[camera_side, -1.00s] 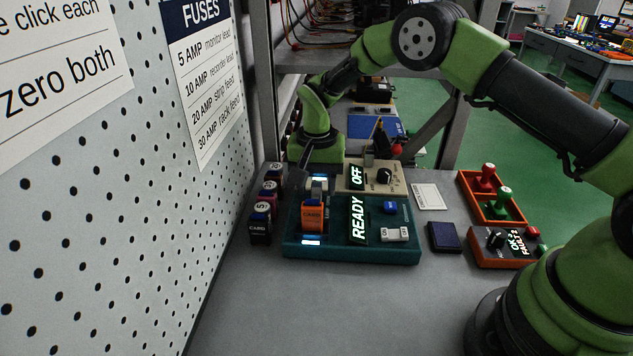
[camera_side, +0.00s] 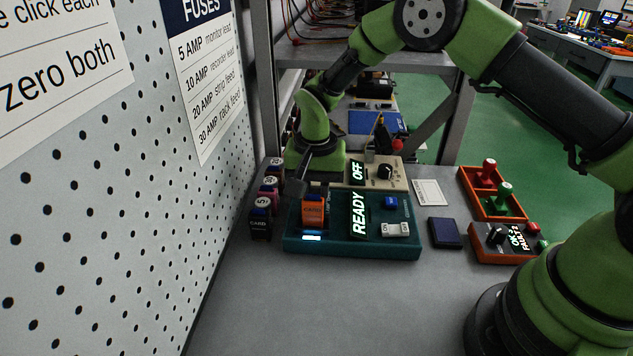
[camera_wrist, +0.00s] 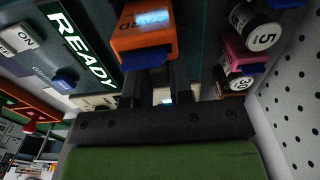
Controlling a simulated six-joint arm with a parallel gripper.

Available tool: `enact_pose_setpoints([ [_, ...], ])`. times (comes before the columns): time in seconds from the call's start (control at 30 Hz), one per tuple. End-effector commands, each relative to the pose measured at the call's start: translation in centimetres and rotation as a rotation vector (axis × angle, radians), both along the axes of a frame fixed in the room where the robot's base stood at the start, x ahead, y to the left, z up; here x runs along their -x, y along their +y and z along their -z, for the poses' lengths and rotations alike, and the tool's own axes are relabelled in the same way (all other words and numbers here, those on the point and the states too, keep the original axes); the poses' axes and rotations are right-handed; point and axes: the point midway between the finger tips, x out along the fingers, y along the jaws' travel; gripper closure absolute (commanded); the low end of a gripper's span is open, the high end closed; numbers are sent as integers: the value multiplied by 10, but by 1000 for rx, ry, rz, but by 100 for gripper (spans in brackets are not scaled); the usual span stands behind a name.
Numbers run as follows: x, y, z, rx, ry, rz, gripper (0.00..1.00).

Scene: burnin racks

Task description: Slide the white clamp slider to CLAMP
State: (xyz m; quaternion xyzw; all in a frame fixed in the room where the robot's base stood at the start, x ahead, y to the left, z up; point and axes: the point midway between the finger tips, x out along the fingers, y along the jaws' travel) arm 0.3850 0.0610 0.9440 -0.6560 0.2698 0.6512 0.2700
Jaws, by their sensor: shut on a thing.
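The teal unit (camera_side: 390,252) stands on the grey bench with an orange card (camera_side: 313,212) upright in its left part and a lit READY display (camera_side: 358,213). My gripper (camera_side: 306,184) is low over the unit, just behind the orange card. In the wrist view my gripper (camera_wrist: 163,92) is shut on a small white piece, the clamp slider (camera_wrist: 166,97), of which only a bit shows between the dark fingers. The orange card (camera_wrist: 145,42) is close beyond the fingertips. In the side view the slider is hidden by the gripper and card.
Several labelled fuse-like cards (camera_side: 260,222) stand left of the unit, near the pegboard wall (camera_side: 110,200). A beige box reading OFF (camera_side: 372,172) stands behind it. A dark blue pad (camera_side: 444,233) and orange trays (camera_side: 480,208) are at right. The front bench is clear.

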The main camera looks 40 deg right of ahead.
Motion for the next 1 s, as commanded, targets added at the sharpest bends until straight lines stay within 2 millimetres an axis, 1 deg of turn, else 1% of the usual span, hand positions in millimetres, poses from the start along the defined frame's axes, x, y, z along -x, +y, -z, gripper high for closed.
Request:
enact_pose_setpoints([
  [0.03,2,3,0,-4,6,2,100],
  [0.27,3,4,0,-6,10,4,100],
  [0.3,3,4,0,-5,11,4,70],
  [0.37,3,3,0,-5,11,3,57],
  [0.4,3,3,0,-4,10,3,53],
  [0.63,2,2,0,-4,8,3,53],
  [0.73,2,2,-5,-4,6,3,53],
  [0.87,1,2,-24,-4,1,3,53],
  [1.0,1,2,-54,-5,1,3,53],
])
